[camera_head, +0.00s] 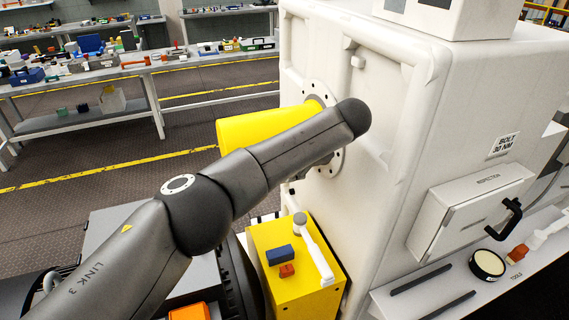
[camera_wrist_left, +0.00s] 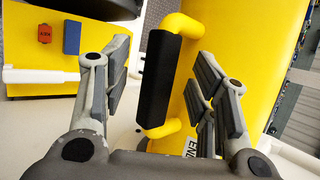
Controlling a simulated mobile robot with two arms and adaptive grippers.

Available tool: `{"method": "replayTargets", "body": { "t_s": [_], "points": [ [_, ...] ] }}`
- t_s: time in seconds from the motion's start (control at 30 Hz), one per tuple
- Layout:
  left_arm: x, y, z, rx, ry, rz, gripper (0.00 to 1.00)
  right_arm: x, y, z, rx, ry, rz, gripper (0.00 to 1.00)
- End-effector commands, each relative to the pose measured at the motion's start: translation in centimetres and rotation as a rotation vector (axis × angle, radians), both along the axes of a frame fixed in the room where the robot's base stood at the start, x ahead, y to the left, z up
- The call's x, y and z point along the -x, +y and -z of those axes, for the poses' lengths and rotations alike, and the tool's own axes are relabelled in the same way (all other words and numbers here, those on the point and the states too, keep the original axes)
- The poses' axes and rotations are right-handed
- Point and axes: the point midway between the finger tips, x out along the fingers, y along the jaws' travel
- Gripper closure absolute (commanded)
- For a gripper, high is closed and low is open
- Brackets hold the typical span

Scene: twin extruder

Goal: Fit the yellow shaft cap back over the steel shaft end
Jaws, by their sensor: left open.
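The yellow shaft cap (camera_head: 240,129) is a large cylinder beside the round grey flange (camera_head: 335,165) on the white machine housing. My arm crosses in front of it, so I cannot tell if it touches the flange. The steel shaft end is hidden. In the left wrist view the cap (camera_wrist_left: 245,50) fills the upper right. Its handle, with yellow ends and a black grip (camera_wrist_left: 160,82), stands between the fingers of my left gripper (camera_wrist_left: 163,65). The fingers are open, with gaps visible on both sides of the grip.
A yellow stand (camera_head: 260,240) below the flange carries a blue block (camera_head: 279,255), a red block (camera_head: 287,271) and a white-handled tool (camera_head: 318,255). An inspection box (camera_head: 470,210) and a tool shelf (camera_head: 415,295) are at right. Cluttered benches stand behind open floor at left.

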Motion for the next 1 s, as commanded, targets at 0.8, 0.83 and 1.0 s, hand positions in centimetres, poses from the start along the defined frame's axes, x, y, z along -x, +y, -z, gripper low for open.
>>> {"method": "replayTargets", "body": {
  "t_s": [0.8,0.83,1.0],
  "points": [
    [-0.1,-0.1,-9.8,0.000,-0.004,0.002,0.47,0.0,0.0,0.0,0.000,0.000,0.000,0.60],
    [-0.1,-0.1,-9.8,0.000,-0.004,0.002,0.47,0.0,0.0,0.0,0.000,0.000,0.000,0.60],
    [-0.1,-0.1,-9.8,0.000,-0.004,0.002,0.47,0.0,0.0,0.0,0.000,0.000,0.000,0.60]
  ]
}}
